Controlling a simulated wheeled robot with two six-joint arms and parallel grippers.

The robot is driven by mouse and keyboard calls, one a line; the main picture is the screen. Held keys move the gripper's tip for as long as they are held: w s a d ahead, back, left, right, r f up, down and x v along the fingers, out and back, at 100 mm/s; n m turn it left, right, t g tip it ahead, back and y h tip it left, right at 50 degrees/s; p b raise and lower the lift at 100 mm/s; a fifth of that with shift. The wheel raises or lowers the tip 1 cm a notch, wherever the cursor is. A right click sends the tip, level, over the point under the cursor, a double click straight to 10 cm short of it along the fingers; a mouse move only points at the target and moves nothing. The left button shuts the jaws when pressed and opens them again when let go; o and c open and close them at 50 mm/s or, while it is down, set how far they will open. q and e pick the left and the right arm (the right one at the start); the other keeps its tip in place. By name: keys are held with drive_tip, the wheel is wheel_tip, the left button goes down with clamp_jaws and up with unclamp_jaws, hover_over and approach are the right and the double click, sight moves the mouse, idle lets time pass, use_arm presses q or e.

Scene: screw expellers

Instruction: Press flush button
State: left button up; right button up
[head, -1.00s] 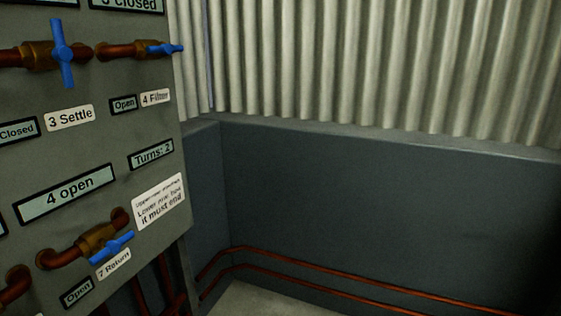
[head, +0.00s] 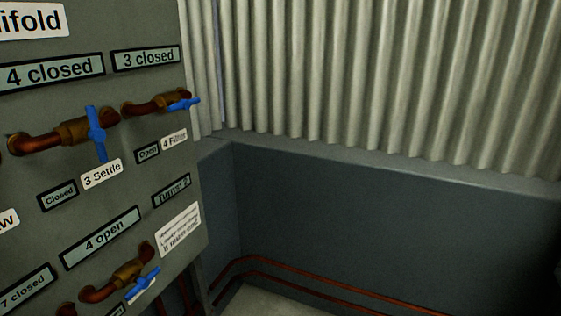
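No flush button can be made out in the head view. A grey manifold panel (head: 118,208) fills the left side, cut off by the picture's left edge. It carries blue-handled valves: the 3 Settle valve (head: 96,134), the 4 Filter valve (head: 178,102) and a lower valve (head: 141,285). Displays read "4 closed" (head: 54,71), "3 closed" (head: 147,58), "4 open" (head: 101,238) and "7 closed" (head: 27,292). Neither of my grippers is in view.
A dark blue-grey lower wall (head: 390,230) and pale corrugated cladding (head: 380,75) stand right of the panel. Copper pipes (head: 300,283) run low along the wall. A small patch of floor (head: 262,300) shows clear at the bottom.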

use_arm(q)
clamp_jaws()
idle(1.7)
